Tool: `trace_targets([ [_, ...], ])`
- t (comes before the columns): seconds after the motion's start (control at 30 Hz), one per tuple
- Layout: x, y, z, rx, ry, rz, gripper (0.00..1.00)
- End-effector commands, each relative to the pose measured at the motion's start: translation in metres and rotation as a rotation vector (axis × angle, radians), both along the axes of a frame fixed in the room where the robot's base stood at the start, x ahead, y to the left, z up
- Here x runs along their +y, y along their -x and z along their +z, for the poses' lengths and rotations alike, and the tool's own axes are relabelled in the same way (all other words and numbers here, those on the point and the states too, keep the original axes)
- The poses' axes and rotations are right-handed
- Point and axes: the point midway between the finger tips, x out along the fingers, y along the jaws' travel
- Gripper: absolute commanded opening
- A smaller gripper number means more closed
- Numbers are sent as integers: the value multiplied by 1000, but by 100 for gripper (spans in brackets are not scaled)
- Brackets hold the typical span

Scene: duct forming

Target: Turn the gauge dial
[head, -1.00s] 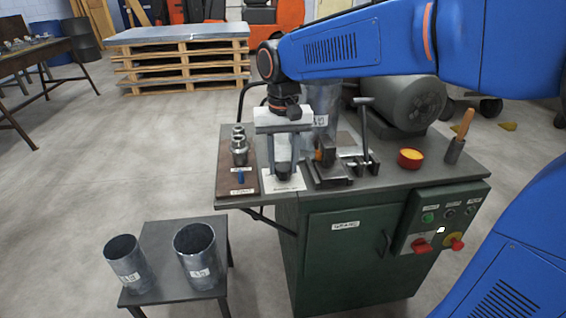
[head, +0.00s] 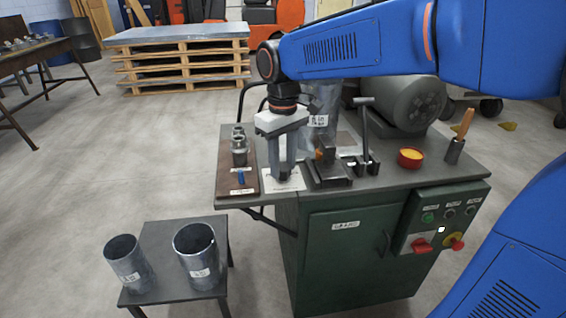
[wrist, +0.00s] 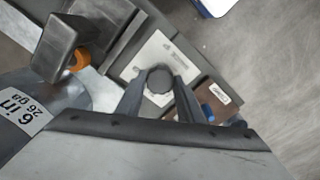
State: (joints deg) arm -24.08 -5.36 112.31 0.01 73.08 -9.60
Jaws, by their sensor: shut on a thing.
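The gauge dial is a dark faceted knob (wrist: 160,79) on a pale plate (wrist: 150,61) in the wrist view. My gripper (wrist: 161,92) has a finger on each side of the knob and is shut on it. In the head view my gripper (head: 283,172) points down at the bench's front left, and its fingers hide the knob. The plate (head: 291,184) shows around the fingertips there, its print too small to read.
A dark steel block with an orange part (head: 326,158) stands close right of my gripper. A brown board with metal dies (head: 239,154) lies close left. A labelled duct tube (head: 319,118) stands behind. A red-rimmed yellow cup (head: 410,158) is further right.

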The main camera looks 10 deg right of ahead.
Motion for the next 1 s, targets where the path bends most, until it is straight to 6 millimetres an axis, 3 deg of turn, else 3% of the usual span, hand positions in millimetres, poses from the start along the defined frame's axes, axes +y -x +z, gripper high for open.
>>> trace_targets([
  [0.5, 0, 0, 1, -2, 0, 24, 12],
  [0.53, 0, 0, 1, -2, 0, 24, 36],
  [0.6, 0, 0, 1, -2, 0, 24, 52],
  [1.0, 0, -1, 5, -2, 0, 23, 52],
])
